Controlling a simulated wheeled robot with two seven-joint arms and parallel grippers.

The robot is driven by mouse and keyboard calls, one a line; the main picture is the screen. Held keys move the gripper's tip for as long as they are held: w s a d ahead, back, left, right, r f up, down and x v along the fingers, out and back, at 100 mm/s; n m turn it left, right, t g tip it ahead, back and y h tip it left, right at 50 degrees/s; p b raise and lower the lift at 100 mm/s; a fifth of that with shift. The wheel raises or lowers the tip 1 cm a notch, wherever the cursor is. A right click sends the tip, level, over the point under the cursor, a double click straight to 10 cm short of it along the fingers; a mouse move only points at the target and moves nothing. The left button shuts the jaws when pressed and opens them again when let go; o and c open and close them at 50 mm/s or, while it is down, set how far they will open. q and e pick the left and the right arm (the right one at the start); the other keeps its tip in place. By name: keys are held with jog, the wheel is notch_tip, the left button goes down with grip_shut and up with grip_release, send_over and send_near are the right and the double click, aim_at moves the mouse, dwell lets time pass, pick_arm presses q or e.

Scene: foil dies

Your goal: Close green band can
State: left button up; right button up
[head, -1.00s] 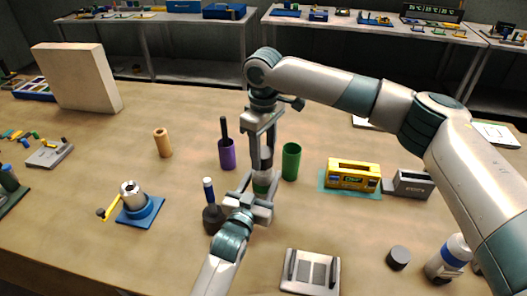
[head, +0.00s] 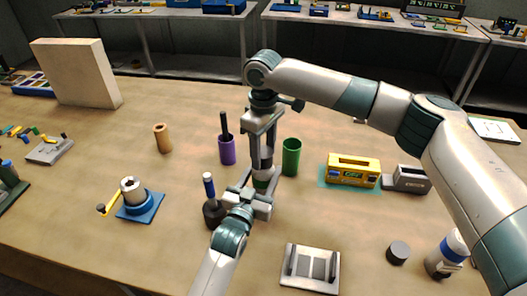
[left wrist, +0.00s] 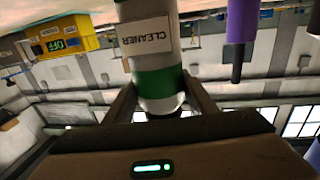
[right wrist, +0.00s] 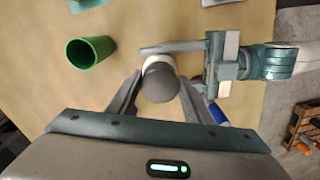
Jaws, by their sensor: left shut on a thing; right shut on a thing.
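The green band can (head: 262,181) is upright above the table in the head view, mostly covered by my grippers. In the left wrist view the can (left wrist: 150,40) shows a CLEANER label and a green band. My left gripper (head: 258,192) is shut around it from the front, a finger on each side. My right gripper (head: 264,163) points down over the can's top. In the right wrist view, a grey round cap (right wrist: 160,84) sits between its shut fingers, with white showing at its edge. Whether the cap is fully seated is hidden.
A green cup (head: 291,158) stands close right of the grippers. A purple cup (head: 227,151) and a dark bottle with a blue top (head: 212,210) stand close left. A yellow box (head: 352,171), a dark disc (head: 398,253) and a blue-banded can (head: 446,258) are at right.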

jog(key=shift+f, duration=0.6)
jog(key=o, duration=1.1)
pick_arm(q)
jog(key=shift+f, duration=0.1)
pick_arm(e)
notch_tip(320, 180, up, 12)
pick_arm(q)
jog(key=o, duration=1.6)
pick_arm(e)
jog(key=shift+f, duration=0.1)
